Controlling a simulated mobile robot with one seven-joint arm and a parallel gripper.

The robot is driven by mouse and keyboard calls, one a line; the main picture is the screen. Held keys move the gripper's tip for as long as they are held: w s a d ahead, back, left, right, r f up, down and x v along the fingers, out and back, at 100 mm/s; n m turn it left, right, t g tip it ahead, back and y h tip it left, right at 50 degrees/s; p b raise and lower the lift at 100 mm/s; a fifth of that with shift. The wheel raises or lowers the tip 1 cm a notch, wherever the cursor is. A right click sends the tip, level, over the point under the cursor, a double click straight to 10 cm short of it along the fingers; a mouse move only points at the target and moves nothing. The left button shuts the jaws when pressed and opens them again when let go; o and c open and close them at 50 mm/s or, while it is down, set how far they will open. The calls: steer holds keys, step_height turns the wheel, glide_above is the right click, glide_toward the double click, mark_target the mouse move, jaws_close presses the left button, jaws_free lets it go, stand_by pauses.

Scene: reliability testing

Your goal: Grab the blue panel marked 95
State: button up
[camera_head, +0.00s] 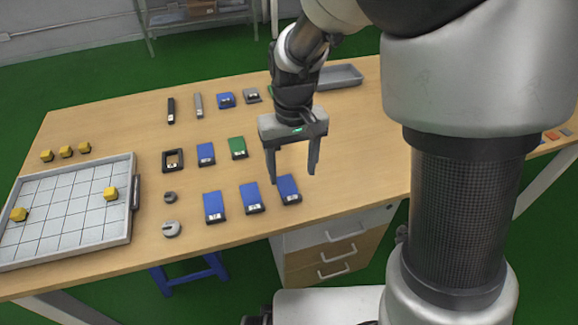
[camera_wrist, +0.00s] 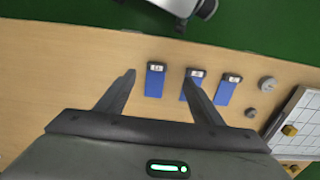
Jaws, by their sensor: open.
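Three blue panels with small labels lie in the front row: a left one (camera_head: 214,206), a middle one (camera_head: 251,197) and a right one (camera_head: 289,188). The labels are too small to read, so I cannot tell which is marked 95. My gripper (camera_head: 292,178) is open and empty, pointing down above the right panel. In the wrist view, this panel (camera_wrist: 155,84) appears between my fingertips (camera_wrist: 160,77). One finger partly covers the middle panel (camera_wrist: 196,75); the left panel (camera_wrist: 228,92) is clear. Another blue panel (camera_head: 206,153) lies in the row behind.
A green panel (camera_head: 237,147), black frame (camera_head: 173,160) and grey round parts (camera_head: 171,229) lie nearby. A gridded tray (camera_head: 130,220) with yellow pieces stands at left. A grey bin (camera_head: 345,76) is at the back. Bare tabletop lies right of the panels.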

steer(key=b, duration=0.1)
glide_above(293, 199)
steer(key=f, duration=0.4)
steer(key=s+f, duration=0.1)
steer(key=shift+a+f, duration=0.1)
steer(key=shift+f, duration=0.3)
steer(key=shift+w+f+b, duration=0.15)
steer(key=shift+f+b, duration=0.2)
steer(key=shift+f, duration=0.55)
steer(key=shift+w+f+b, duration=0.2)
steer(key=shift+f+b, duration=0.2)
steer(key=shift+f, duration=0.5)
steer(key=shift+w+f+b, duration=0.15)
steer(key=shift+f+b, duration=0.2)
steer(key=shift+f, duration=0.55)
steer(key=c, duration=1.1)
steer(key=shift+r, duration=0.1)
